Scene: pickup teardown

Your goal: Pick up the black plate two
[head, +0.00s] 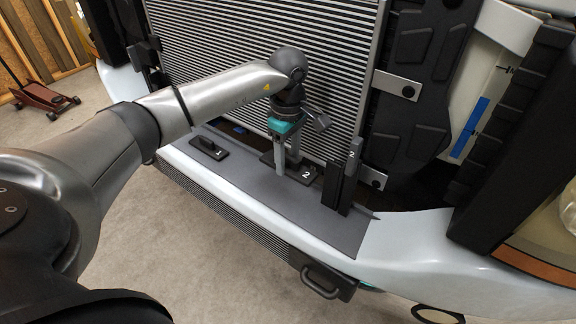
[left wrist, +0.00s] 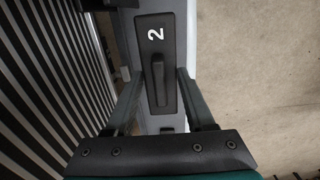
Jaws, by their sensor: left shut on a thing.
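The black plate two (head: 308,175) is a flat dark plate with a white "2" and a raised bar handle. In the head view it is at the grey ledge, partly hidden behind my left gripper (head: 287,160). In the left wrist view the plate (left wrist: 169,20) shows its "2" and its bar handle, between the two fingers of my left gripper (left wrist: 158,85). The gripper points down and is shut on the plate's handle. I cannot tell whether the plate touches the ledge. My right gripper is not in view.
A black plate marked "1" (head: 208,149) lies on the grey ledge (head: 255,188) to the left. Tall black upright pieces (head: 341,185), one marked "2", stand just to the right. A ribbed radiator grille (head: 225,50) rises close behind. Open floor (head: 165,225) lies in front.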

